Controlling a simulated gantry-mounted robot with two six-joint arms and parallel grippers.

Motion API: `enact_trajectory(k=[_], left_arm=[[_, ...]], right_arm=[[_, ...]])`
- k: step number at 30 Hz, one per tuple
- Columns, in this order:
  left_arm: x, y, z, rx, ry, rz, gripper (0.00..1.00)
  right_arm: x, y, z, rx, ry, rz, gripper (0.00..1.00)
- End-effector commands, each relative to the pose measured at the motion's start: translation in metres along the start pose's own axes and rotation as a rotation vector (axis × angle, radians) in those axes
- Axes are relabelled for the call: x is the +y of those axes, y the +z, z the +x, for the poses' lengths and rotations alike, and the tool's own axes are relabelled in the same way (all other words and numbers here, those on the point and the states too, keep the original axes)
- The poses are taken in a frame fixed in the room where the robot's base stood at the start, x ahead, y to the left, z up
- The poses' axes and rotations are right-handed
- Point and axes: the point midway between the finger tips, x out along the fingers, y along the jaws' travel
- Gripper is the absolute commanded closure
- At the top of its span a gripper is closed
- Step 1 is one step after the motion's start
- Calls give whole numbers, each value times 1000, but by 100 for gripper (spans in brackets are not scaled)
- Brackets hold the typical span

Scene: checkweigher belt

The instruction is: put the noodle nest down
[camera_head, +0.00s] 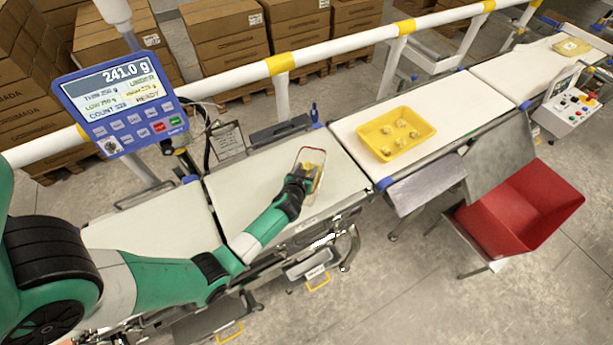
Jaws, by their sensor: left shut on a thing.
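My left arm reaches in from the left, and its gripper (307,180) is over the belt's weighing section (245,185). It is shut on a small yellow noodle nest (309,167), mostly hidden by the fingers. The nest is at a clear pack with a reddish rim (312,149) that stands on this belt. I cannot tell whether the nest touches what lies below it. A yellow tray (427,128) with several pale noodle nests stands on the belt section to the right. My right gripper is out of view.
A blue-framed display (120,95) reads 241.0 g and UNDER. A white rail with yellow bands (345,47) runs behind the belt. A red bin (525,210) is at the lower right, below a grey chute. A control box (575,108) stands at the far right.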

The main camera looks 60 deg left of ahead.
Motion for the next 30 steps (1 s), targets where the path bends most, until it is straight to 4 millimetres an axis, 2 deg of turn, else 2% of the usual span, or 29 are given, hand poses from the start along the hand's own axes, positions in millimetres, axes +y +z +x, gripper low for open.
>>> enact_trajectory(k=[1,3,12,26,27,29,30], left_arm=[[1,18,9,-2,1,1,97],[1,28,14,-2,1,0,97],[1,26,13,-1,1,0,97],[1,38,18,-4,1,0,97],[1,38,19,-5,0,1,43],[0,39,19,-6,0,1,32],[0,39,19,-7,0,1,32]], right_arm=[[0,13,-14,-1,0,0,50],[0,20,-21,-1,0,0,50],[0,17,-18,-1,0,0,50],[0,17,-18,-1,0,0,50],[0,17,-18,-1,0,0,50],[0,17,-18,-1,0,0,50],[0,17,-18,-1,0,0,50]])
